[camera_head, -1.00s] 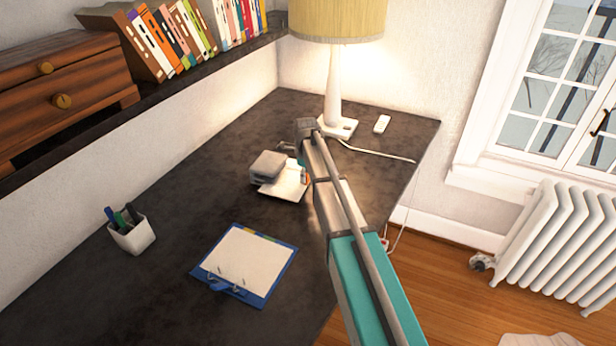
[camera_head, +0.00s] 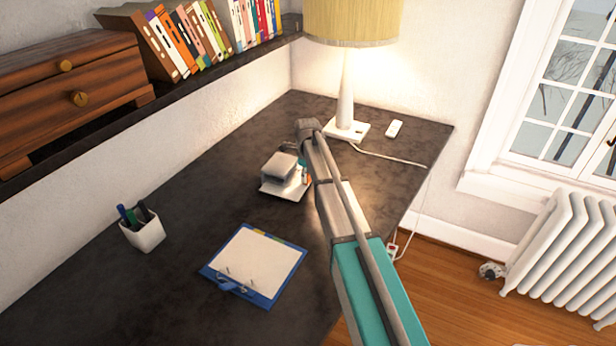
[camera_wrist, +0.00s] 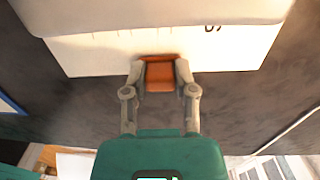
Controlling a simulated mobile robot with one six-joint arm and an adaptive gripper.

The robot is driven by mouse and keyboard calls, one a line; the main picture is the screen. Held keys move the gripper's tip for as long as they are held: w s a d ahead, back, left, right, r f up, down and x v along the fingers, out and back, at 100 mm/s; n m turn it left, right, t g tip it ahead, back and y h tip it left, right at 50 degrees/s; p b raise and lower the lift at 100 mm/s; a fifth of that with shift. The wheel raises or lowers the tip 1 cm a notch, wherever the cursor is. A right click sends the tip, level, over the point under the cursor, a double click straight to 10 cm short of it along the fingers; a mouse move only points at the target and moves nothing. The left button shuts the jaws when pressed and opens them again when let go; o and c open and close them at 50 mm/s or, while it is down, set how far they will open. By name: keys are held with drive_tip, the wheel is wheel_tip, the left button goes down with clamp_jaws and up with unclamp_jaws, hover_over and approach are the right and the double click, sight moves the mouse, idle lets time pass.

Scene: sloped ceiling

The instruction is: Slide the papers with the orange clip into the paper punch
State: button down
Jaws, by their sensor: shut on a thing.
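The grey paper punch (camera_head: 281,165) stands on the dark desk, left of my arm in the head view. In the wrist view its pale body (camera_wrist: 150,12) fills the top edge. The white papers (camera_wrist: 90,55) lie at the punch, their far edge hidden beneath its body; a small dark mark shows at their right. How deep they sit in the slot cannot be told. The orange clip (camera_wrist: 160,73) is on the papers' near edge. My gripper (camera_wrist: 160,76) is shut on the clip, one finger on each side. In the head view my arm mostly hides the gripper.
A blue clipboard with paper (camera_head: 254,262) and a white pen cup (camera_head: 143,233) are nearer on the desk. A lamp (camera_head: 346,100) and a small white object (camera_head: 394,128) stand behind. The desk's right edge (camera_head: 418,190) is near my arm.

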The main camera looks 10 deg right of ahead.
idle(0.3)
drive_tip(key=shift+c, duration=1.7)
unclamp_jaws()
